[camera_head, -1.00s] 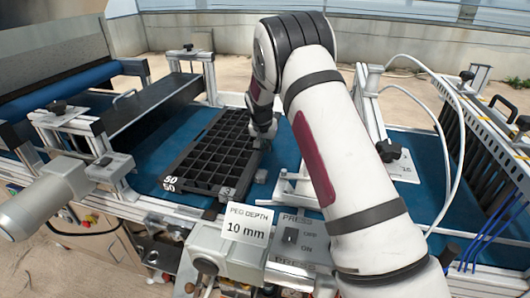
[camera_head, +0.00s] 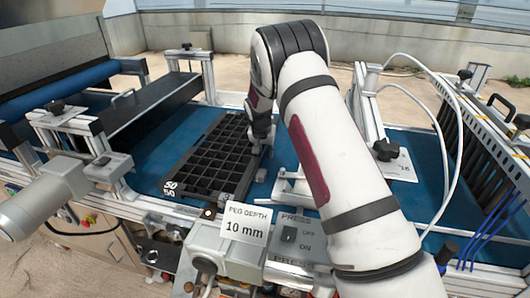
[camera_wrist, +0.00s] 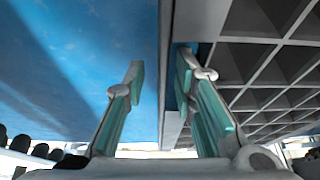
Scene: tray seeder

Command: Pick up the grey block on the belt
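A small grey block (camera_head: 261,175) sits on the blue belt (camera_head: 155,152), close against the right side of the black cell tray (camera_head: 177,168), near its front end. My gripper (camera_head: 264,147) hangs low at the tray's right edge, farther back than the block; in the head view my arm partly covers this area. In the wrist view my gripper (camera_wrist: 160,72) is open, its two fingers apart. A grey strip (camera_wrist: 165,45), seemingly the tray's edge, shows between them, with belt (camera_wrist: 70,70) to the left and tray cells (camera_wrist: 260,55) to the right. I cannot make out the block there.
A white bracket (camera_head: 294,188) stands on the belt right of the block. A press frame (camera_head: 372,120) with a black knob is farther right. The peg-depth sign (camera_head: 246,223) and control box stand at the front edge. Belt left of the tray is clear.

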